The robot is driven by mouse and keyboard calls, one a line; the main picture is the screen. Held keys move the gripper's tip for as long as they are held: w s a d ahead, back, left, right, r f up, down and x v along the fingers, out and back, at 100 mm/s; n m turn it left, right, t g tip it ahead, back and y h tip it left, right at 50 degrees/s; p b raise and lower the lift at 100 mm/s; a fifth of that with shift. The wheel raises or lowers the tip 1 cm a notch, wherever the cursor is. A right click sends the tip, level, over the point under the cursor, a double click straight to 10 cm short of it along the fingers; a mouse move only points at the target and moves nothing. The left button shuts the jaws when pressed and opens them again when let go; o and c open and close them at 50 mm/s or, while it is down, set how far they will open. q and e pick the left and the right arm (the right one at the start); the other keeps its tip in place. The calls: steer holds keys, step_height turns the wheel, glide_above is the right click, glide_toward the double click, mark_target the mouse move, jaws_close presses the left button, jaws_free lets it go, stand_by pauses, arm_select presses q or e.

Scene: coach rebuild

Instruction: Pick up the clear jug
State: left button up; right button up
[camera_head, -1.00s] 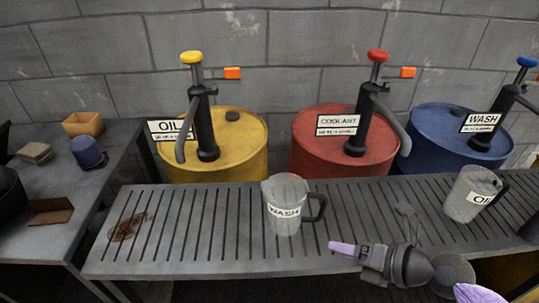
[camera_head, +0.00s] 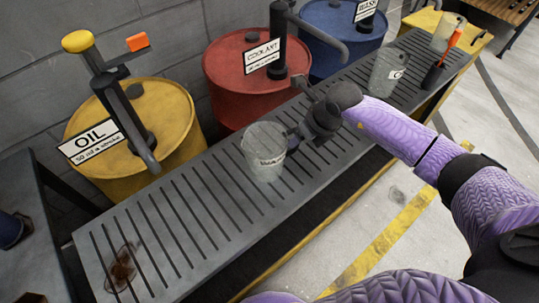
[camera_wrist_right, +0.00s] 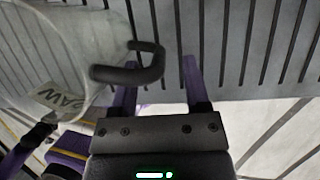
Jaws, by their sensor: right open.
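My left gripper is not in view.
Yellow OIL (camera_head: 165,110), red COOLANT (camera_head: 230,85) and blue (camera_head: 335,20) drums with pumps stand behind the bench. A second labelled jug (camera_head: 388,75) stands farther right on the bench; another (camera_head: 447,33) is beyond. The bench's left end is clear except for a brown stain.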

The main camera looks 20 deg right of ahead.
steer(key=shift+x, duration=0.9)
steer(key=shift+r, duration=0.1)
steer(key=shift+c, duration=0.2)
jaws_close()
stand_by(0.4)
